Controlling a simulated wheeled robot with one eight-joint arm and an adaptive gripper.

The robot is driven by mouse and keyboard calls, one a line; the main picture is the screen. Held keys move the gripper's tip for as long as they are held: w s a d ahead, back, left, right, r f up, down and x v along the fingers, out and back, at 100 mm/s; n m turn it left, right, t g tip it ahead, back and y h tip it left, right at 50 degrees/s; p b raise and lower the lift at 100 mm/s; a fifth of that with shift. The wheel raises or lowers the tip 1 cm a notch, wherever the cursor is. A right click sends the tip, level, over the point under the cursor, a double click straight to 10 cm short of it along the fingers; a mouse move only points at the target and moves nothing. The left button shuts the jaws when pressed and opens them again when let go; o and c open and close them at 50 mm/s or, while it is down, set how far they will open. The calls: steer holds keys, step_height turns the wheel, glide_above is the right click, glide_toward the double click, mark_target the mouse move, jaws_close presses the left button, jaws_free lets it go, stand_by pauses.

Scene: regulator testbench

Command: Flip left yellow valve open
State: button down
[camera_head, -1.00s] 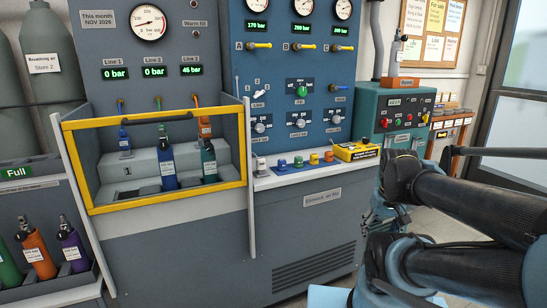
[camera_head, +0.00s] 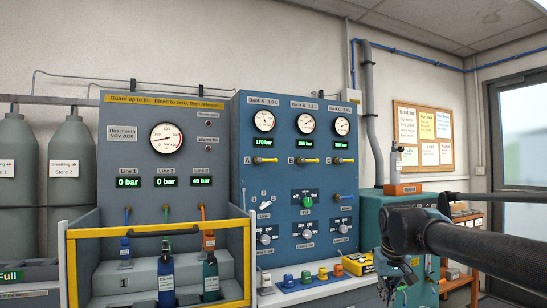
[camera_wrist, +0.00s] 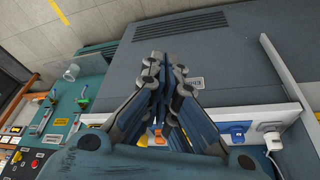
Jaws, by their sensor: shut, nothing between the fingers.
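Three yellow lever valves marked A, B and C stand in a row on the blue panel in the head view, under the pressure gauges. The leftmost yellow valve (camera_head: 265,160), marked A, has its lever pointing right, about horizontal. The middle yellow valve (camera_head: 307,160) and the right yellow valve (camera_head: 344,160) look alike. My gripper shows only partly at the lower right of the head view, well away from valve A, below and to its right. In the wrist view my gripper (camera_wrist: 166,58) is shut and empty before the grey bench front. No yellow valve shows there.
A yellow-framed guard (camera_head: 158,231) encloses bottles at the left. A teal cabinet (camera_head: 372,213) stands at the right, near my arm. The space before the valves looks clear.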

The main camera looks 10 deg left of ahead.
steer(key=w+a+r+n+t+y, duration=0.1)
steer(key=w+a+r, duration=0.45)
steer(key=r, duration=0.45)
steer(key=w+a+r+n+t, duration=0.1)
steer(key=w+a+r, duration=0.4)
steer(key=r, duration=0.4)
steer(key=w+a+r+n+t+y, duration=0.1)
steer(key=w+a+r, duration=0.3)
steer(key=w+r, duration=0.45)
steer(key=w+a+r+n+t+y, duration=0.1)
steer(key=w+a+r+y, duration=0.1)
steer(key=a+r, duration=0.7)
steer(key=w+a+r+n+t+y, duration=0.1)
steer(key=w+a+r, duration=0.1)
steer(key=a+r, duration=0.8)
step_height(320, 180, up, 6)
steer(key=shift+a+r+y, duration=0.15)
steer(key=shift+r+y, duration=0.05)
steer(key=shift+y, duration=0.2)
glide_above(268, 160)
steer(key=d, duration=0.2)
step_height(268, 160, down, 8)
steer(key=shift+w+f, duration=0.15)
steer(key=shift+f, duration=0.65)
